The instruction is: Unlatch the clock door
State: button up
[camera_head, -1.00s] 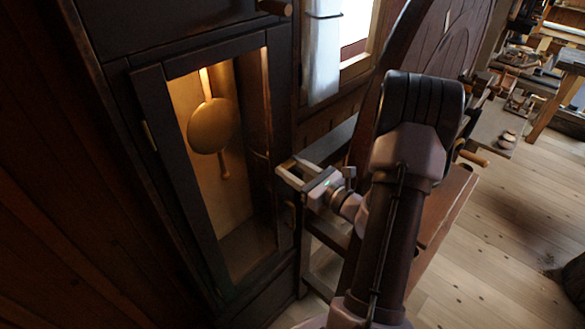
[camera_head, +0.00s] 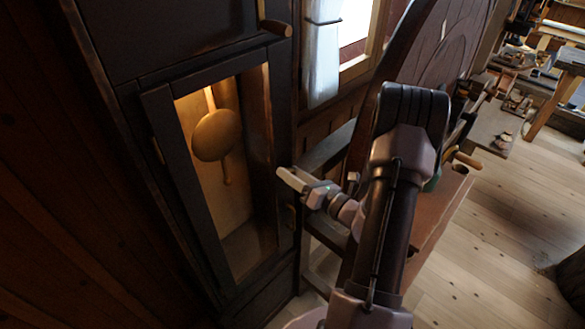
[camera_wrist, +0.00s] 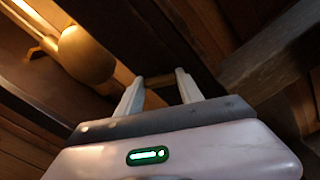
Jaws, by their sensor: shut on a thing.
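The clock door (camera_head: 178,165) is a dark frame around a lit glass pane, and it looks closed. A gold pendulum (camera_head: 216,135) hangs behind the pane; it also shows in the wrist view (camera_wrist: 86,52). My gripper (camera_head: 281,174) is at the right side of the door, above a small brass-coloured handle (camera_head: 291,216). In the wrist view my gripper (camera_wrist: 159,82) has its two pale fingers on either side of a small brownish latch piece (camera_wrist: 158,80) and is shut on it. The piece is mostly hidden by my gripper in the head view.
A wooden peg (camera_head: 277,27) sticks out of the case above the door.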

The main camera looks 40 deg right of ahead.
jog(key=m+p, duration=0.7)
jog(key=m, duration=0.4)
jog(key=shift+m+p, duration=0.35)
jog(key=shift+m, duration=0.05)
dwell(0.4)
jog(key=o, duration=1.4)
jog(key=s, duration=0.5)
jog(key=s+d, duration=0.1)
jog(key=s, duration=1.1)
jog(key=shift+s+d, duration=0.15)
jog(key=shift+s, duration=0.05)
